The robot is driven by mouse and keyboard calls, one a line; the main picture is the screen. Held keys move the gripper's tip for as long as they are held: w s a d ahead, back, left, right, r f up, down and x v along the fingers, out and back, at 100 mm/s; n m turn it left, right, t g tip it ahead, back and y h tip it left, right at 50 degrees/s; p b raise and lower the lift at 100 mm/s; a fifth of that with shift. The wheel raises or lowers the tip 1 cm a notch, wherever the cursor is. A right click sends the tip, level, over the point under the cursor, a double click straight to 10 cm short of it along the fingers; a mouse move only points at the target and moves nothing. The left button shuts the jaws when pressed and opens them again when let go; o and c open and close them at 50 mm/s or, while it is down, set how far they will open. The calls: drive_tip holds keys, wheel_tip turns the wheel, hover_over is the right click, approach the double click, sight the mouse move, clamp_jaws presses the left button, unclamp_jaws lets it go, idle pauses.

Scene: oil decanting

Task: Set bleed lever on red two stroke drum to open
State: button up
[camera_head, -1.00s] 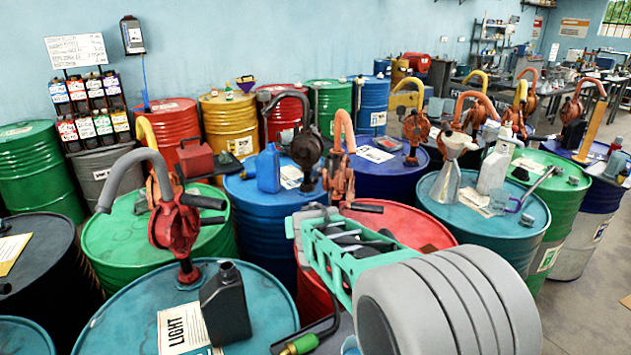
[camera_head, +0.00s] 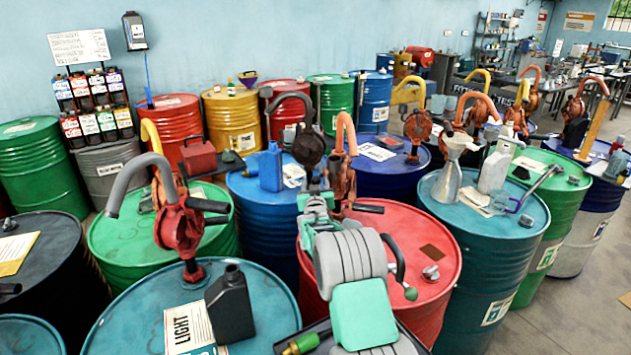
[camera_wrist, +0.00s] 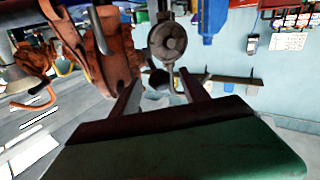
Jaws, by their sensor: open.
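The red drum (camera_head: 435,235) stands in front of me, partly covered by my arm. A rust-orange hand pump (camera_head: 342,180) rises at its far left edge, with a dark crank handle (camera_head: 365,208) pointing right. My gripper (camera_head: 314,187) is near this pump, on its left side. In the wrist view, which looks upside down, my gripper (camera_wrist: 160,90) has its two dark fingers apart with nothing clearly between them. The rust-orange pump (camera_wrist: 105,55) shows left of the fingers. I cannot clearly make out the bleed lever or its position.
A dark grey pump (camera_head: 307,145) on the blue drum (camera_head: 262,210) stands just beyond my gripper; it also shows in the wrist view (camera_wrist: 168,40). A teal drum (camera_head: 110,315) with a red pump (camera_head: 180,220) and black jug (camera_head: 230,305) is at left. A green-tipped curved rod (camera_head: 400,262) shows beside my arm.

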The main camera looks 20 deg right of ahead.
clamp_jaws()
idle(0.7)
idle(0.8)
